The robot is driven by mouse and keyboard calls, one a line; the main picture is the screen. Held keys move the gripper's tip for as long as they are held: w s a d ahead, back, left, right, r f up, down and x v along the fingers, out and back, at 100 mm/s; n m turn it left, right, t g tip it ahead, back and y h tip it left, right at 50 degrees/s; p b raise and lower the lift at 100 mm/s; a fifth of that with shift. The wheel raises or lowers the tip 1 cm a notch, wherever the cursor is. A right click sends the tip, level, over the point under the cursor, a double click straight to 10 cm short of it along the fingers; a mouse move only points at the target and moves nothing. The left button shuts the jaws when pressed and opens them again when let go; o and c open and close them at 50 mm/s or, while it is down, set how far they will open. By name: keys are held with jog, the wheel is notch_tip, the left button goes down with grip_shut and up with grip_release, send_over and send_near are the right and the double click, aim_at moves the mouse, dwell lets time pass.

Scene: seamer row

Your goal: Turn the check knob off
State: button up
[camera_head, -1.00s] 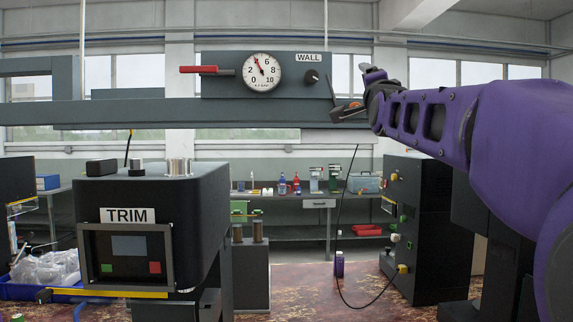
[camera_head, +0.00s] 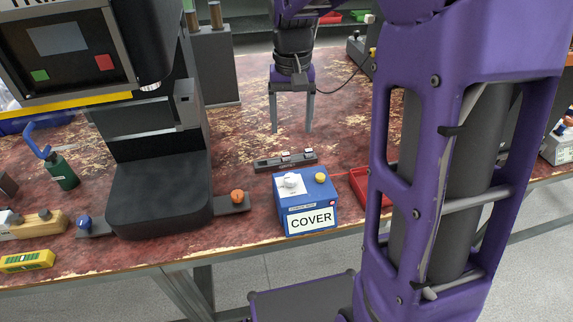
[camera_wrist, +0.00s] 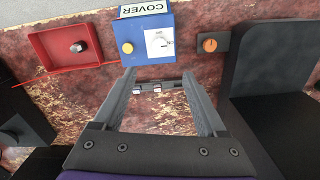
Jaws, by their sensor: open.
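A blue box (camera_head: 302,215) labelled COVER stands near the front edge of the workbench. On its top are a white knob (camera_head: 291,180) and a yellow button (camera_head: 320,177); the smaller label on the box is too small to read. In the wrist view the box (camera_wrist: 179,24) is beyond my fingertips, with a white panel (camera_wrist: 160,42) and the yellow button (camera_wrist: 127,48) facing the camera. My gripper (camera_head: 292,130) is open and empty, pointing down behind the box, above the bench and apart from the box. I cannot tell which control is the check knob.
A dark bar with small switches (camera_head: 285,160) lies behind the box. An orange knob (camera_head: 237,196) sits left of it, by the black press base (camera_head: 160,195). A red tray (camera_head: 361,186) lies right of it. A green bottle (camera_head: 62,172) stands at the left.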

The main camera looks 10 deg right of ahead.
aim_at(291, 177)
notch_tip(291, 177, down, 16)
jog(key=b, duration=0.2)
jog(key=shift+b, duration=0.4)
grip_shut()
